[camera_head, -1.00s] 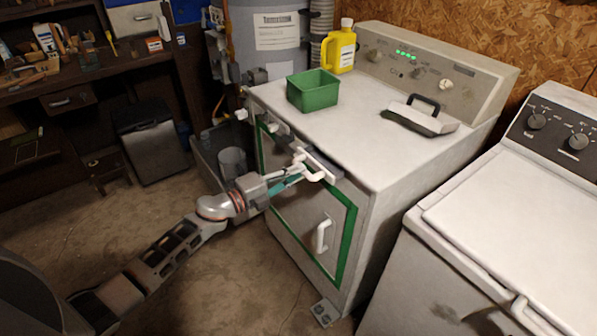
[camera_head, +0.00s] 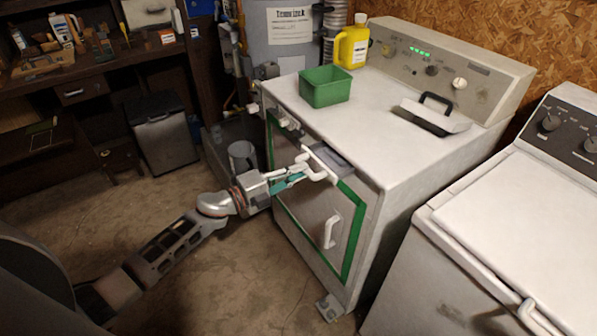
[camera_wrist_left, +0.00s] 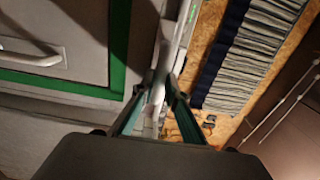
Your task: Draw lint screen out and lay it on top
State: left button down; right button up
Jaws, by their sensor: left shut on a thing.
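The white dryer (camera_head: 385,145) stands in the middle of the head view, with a green-trimmed door (camera_head: 318,222) on its front. The lint screen (camera_head: 334,156) shows as a flat grey piece with a white front handle at the dryer's upper front edge, partly drawn out. My left gripper (camera_head: 302,176) is shut on its white handle, in front of the dryer. In the left wrist view the gripper (camera_wrist_left: 158,100) has the pale handle between its fingers. How much of the screen is still inside is hidden. My right gripper is not in view.
On the dryer top are a green bin (camera_head: 325,87), a yellow jug (camera_head: 352,46) at the back, and a flat tool with a black handle (camera_head: 436,116). The front middle of the top is clear. A second white machine (camera_head: 510,225) stands at the right.

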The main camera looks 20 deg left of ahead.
pick_arm(q)
jog(key=shift+s+a, duration=0.1)
jog(key=shift+p+v, duration=0.3)
jog(key=shift+v, duration=2.65)
jog(key=v, duration=0.4)
